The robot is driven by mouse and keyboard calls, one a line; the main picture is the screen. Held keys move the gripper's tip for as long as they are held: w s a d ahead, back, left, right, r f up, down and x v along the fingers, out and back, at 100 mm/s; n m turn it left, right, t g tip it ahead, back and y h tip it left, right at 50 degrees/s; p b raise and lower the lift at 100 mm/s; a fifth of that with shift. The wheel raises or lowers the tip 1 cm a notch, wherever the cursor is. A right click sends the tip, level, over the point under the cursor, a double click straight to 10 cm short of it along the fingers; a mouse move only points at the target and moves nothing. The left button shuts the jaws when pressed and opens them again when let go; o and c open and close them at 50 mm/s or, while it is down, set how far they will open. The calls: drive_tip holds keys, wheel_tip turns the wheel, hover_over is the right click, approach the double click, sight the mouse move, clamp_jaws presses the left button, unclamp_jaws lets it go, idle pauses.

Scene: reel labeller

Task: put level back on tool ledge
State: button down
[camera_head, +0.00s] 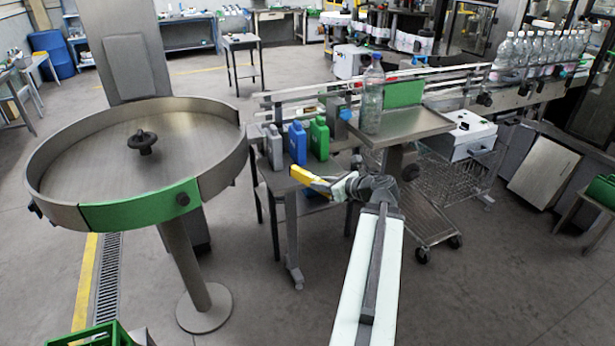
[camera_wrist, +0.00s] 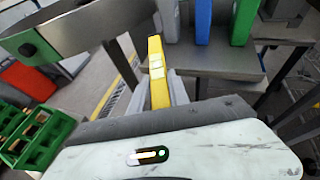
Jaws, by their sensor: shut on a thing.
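A yellow level (camera_head: 307,177) is in my gripper (camera_head: 326,184), held in front of a small grey table (camera_head: 273,179). In the wrist view the level (camera_wrist: 157,75) stands between the two fingers (camera_wrist: 162,92), which are shut on it; its pale vial windows face the camera. The level's far end points toward the table with the jugs, and its lower end is hidden by my gripper. I cannot tell for sure which surface is the tool ledge.
A grey jug (camera_head: 273,147), a blue jug (camera_head: 297,143) and a green jug (camera_head: 318,138) stand on the table. A large round turntable (camera_head: 75,165) is at left. Open floor lies in front.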

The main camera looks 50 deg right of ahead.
drive_tip(key=w+d, duration=0.3)
drive_tip(key=w, duration=0.1)
drive_tip(key=w+d+f+b, duration=0.1)
drive_tip(key=w+d, duration=0.1)
drive_tip(key=w, duration=0.1)
drive_tip(key=w+d, duration=0.3)
drive_tip(key=w, duration=0.1)
drive_tip(key=shift+w+d+f, duration=0.2)
drive_tip(key=shift+w+d, duration=0.1)
drive_tip(key=shift+w, duration=0.05)
drive_tip(key=f+b, duration=0.2)
drive_tip(key=b, duration=0.1)
drive_tip(key=f+b, duration=0.1)
drive_tip(key=f, duration=0.1)
drive_tip(key=shift+w+d, duration=0.2)
drive_tip(key=shift+w, duration=0.05)
drive_tip(key=shift+r, duration=0.2)
drive_tip(key=c, duration=1.3)
unclamp_jaws()
drive_tip(key=shift+f, duration=0.1)
drive_tip(key=shift+o, duration=0.2)
drive_tip(key=shift+r, duration=0.25)
drive_tip(key=p+v, duration=0.4)
drive_tip(key=v, duration=0.8)
drive_tip(key=shift+p, duration=0.4)
